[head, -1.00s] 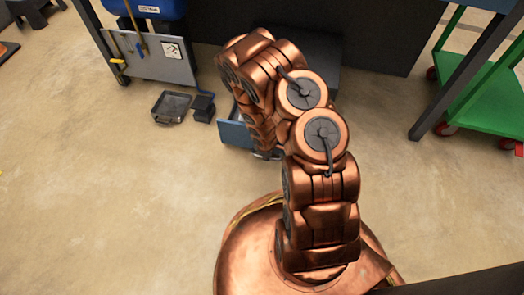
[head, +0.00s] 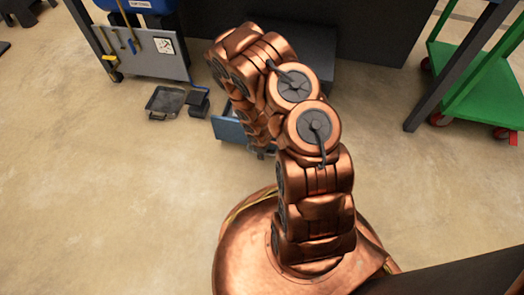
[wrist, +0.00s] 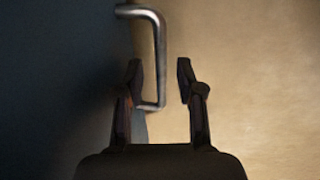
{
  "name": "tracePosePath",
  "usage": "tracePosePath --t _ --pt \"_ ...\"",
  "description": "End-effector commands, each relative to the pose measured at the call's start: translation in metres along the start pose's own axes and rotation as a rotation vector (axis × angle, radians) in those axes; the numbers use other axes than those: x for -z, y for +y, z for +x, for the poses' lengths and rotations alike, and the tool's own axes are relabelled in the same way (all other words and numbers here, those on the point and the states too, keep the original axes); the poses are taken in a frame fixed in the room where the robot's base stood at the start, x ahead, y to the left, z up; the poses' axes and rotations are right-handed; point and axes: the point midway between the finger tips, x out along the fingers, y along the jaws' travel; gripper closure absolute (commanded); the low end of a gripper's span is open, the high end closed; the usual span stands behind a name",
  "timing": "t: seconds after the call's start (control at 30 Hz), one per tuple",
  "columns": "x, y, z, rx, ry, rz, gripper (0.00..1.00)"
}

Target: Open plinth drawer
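The plinth drawer (head: 229,128) is a blue panel low on the floor, left of my arm in the head view. It stands out in front of the dark cabinet (head: 312,62), and my arm hides much of it. In the wrist view, the drawer's bent metal handle (wrist: 159,40) stands out from the dark front (wrist: 60,80). My gripper (wrist: 160,77) is open, with one finger on each side of the handle's lower part. The handle is closer to the left finger; I cannot tell whether they touch. In the head view my arm mostly hides the gripper.
A black tray (head: 165,101) and a small dark block (head: 198,104) lie on the floor left of the drawer. A tool panel (head: 150,55) stands behind them. A green cart (head: 490,85) is at the right. The floor in front is clear.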

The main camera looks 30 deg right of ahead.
Motion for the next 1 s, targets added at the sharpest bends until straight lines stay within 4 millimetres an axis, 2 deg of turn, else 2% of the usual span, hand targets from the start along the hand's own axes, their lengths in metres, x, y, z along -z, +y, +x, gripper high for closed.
tracePosePath --t 0.27,1.0 --pt "0.000 0.001 -0.008 -0.002 -0.001 -0.001 0.63" --pt "0.000 0.001 -0.092 -0.002 0.000 0.000 0.63"
